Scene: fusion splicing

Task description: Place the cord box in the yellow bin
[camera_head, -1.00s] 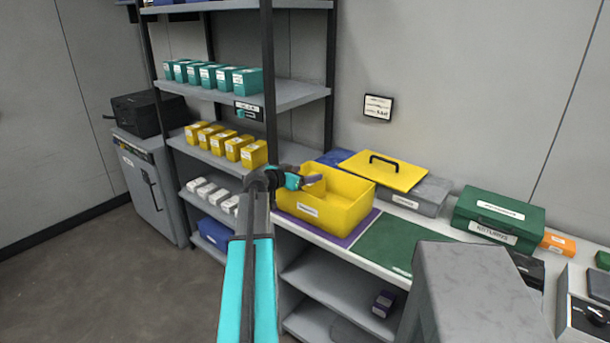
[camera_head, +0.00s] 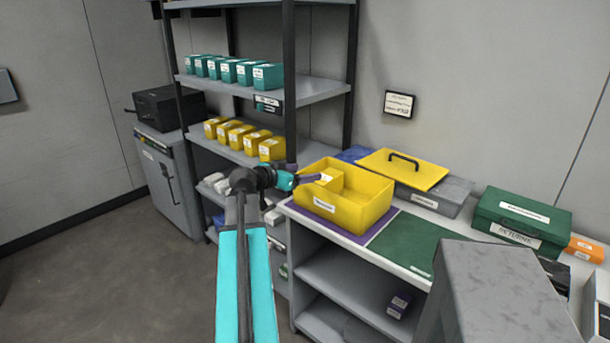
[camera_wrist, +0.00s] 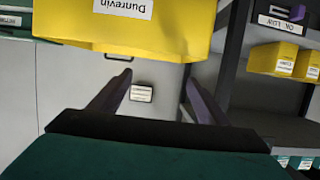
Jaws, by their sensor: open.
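The yellow bin (camera_head: 350,212) stands open-topped on the bench, a white label on its front. A small yellow box with a white label (camera_head: 331,178) sits inside at its left end; it looks like those on the shelf, and I cannot read whether it is the cord box. My gripper (camera_head: 314,178) is at the bin's left end, its purple fingers pointing right toward the small box. In the wrist view, which is upside down, the fingers are spread with nothing between them, and the labelled yellow bin (camera_wrist: 75,28) fills the top.
A shelf rack stands left of the bench, with a row of yellow boxes (camera_head: 237,136) and teal boxes (camera_head: 229,69) above. A yellow lid with a black handle (camera_head: 420,174) lies behind the bin. A green case (camera_head: 522,222) stands right. The green mat (camera_head: 405,243) is clear.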

